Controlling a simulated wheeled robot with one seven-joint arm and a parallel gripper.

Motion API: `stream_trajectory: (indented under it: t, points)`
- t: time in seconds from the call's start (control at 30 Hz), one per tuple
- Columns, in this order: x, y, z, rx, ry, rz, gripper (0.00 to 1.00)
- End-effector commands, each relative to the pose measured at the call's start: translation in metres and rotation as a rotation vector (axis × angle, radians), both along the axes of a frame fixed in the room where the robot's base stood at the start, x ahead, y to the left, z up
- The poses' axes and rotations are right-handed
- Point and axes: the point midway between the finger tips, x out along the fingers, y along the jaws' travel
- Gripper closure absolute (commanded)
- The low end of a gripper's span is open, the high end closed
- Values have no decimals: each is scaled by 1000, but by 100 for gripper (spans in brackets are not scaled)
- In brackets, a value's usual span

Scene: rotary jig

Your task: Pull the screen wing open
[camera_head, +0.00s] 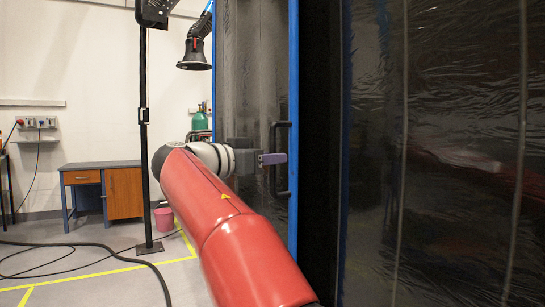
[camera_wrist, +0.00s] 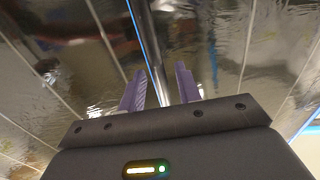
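The screen wing (camera_head: 252,70) is a tall panel of dark, see-through film with a blue upright frame edge (camera_head: 293,60). A black bar handle (camera_head: 282,124) stands upright on it near that edge. My gripper (camera_head: 273,158) is at mid-height of the handle, and a purple finger overlaps the bar in the head view. In the wrist view my gripper (camera_wrist: 160,88) has its two purple fingers apart. A dark upright bar (camera_wrist: 148,40), seemingly the handle, runs between them; I cannot tell whether either finger touches it.
A wide film-covered panel (camera_head: 450,130) fills the right, past a dark upright strip (camera_head: 320,150). On the left are a black stand (camera_head: 144,180), a desk (camera_head: 103,190), a pink bucket (camera_head: 164,219) and a floor cable (camera_head: 110,252). Open floor with yellow lines lies left of my arm.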

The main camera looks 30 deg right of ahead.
Motion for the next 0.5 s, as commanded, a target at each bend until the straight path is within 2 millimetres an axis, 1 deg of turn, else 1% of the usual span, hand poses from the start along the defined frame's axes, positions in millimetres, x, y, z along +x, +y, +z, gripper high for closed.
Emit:
stream_trajectory:
  t: [0.03, 0.13, 0.4, 0.47, 0.5]
  points:
    - [1, -5, 0, 0, 1, 0, 66]
    - [2, -11, 0, 1, 1, 0, 66]
    - [3, -12, -1, 1, 1, 1, 66]
    - [3, -12, -1, 1, 1, 1, 73]
    - [3, -12, 0, 1, 1, 1, 78]
